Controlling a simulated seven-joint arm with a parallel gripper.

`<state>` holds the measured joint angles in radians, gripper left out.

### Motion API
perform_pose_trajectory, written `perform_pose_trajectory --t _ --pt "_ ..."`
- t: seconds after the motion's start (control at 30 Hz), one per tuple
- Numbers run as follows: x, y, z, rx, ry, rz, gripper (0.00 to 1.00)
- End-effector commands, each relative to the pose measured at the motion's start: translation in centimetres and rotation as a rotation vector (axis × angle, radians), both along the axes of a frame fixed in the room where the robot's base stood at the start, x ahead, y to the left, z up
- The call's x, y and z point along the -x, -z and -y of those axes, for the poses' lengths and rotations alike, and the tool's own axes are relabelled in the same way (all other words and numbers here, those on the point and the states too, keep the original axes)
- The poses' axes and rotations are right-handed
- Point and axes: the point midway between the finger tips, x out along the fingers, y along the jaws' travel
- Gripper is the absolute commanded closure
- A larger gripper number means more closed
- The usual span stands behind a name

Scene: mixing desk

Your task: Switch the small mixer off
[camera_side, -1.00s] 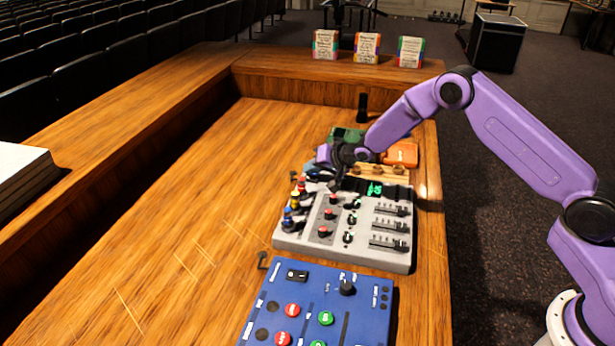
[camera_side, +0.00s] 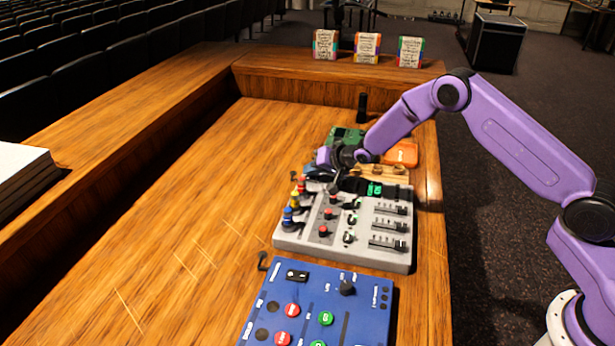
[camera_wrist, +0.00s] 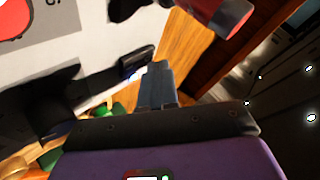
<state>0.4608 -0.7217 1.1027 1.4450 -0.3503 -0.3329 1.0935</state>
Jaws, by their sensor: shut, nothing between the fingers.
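The small mixer (camera_side: 300,240) is a pale grey panel with red, green and dark knobs, black faders and coloured plugs along its left edge. It lies on the wooden desk in the side view. My gripper (camera_side: 334,187) is shut and empty, low over the mixer's far left part. In the wrist view my gripper's fingertips (camera_wrist: 157,72) are together, beside a black part (camera_wrist: 118,76) with a small bluish glint at its end. The mixer's pale surface (camera_wrist: 85,35) fills the upper left there. I cannot tell whether the fingertips touch that part, nor read a switch position.
A blue panel (camera_side: 262,303) with red and green buttons lies in front of the mixer. Green (camera_side: 345,135) and orange (camera_side: 402,153) boxes lie behind it. A red plug (camera_wrist: 222,12) is close in the wrist view. The desk's left side (camera_side: 170,200) is clear.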

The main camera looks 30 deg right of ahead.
Motion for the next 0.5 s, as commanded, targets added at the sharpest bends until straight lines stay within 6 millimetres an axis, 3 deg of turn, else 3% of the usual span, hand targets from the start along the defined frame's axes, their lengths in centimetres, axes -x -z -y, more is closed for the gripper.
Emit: perform_pose_trajectory --t 0.5 --pt "0.03 -0.51 0.05 -0.001 0.001 0.000 1.00"
